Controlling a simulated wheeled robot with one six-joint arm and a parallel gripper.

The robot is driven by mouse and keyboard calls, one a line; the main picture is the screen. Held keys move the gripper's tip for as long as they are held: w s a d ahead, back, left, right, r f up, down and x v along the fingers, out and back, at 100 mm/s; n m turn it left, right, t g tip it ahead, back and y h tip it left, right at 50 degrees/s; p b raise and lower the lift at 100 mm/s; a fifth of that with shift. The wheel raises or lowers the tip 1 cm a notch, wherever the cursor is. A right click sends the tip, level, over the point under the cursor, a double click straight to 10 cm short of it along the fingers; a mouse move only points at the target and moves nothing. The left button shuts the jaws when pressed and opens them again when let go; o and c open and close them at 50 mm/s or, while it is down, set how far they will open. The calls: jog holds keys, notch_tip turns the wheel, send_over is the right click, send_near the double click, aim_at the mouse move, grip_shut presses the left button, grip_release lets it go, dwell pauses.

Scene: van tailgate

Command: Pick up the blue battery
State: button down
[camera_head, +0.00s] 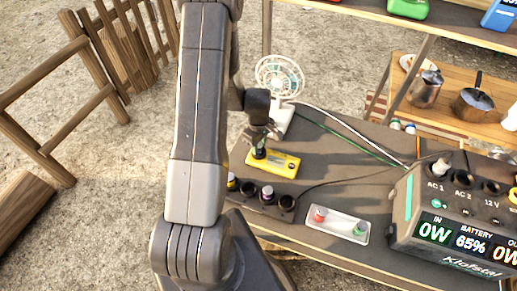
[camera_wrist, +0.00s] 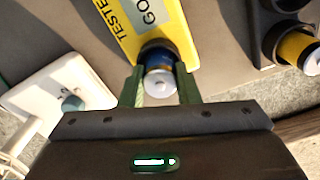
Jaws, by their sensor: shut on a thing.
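The blue battery (camera_wrist: 159,82) is between the two green fingers of my gripper (camera_wrist: 161,88) in the wrist view, which are shut on it. Its pale end faces the camera. Its other end meets a dark round socket at the end of the yellow tester (camera_wrist: 150,22); I cannot tell how deep it sits there. In the head view my gripper (camera_head: 265,133) is just above the yellow tester (camera_head: 278,164) on the grey table, and the battery is mostly hidden.
A black holder (camera_head: 248,188) with several cups stands in front of the tester; a yellow battery (camera_wrist: 297,48) sits in it. A white tray (camera_head: 341,226) holds red and green batteries. A white fan (camera_head: 280,78) stands behind, and a power station (camera_head: 455,225) at right.

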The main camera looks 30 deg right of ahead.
jog(key=shift+r, duration=0.1)
notch_tip(320, 180, up, 10)
jog(key=shift+f+b, duration=0.15)
jog(key=shift+b, duration=0.75)
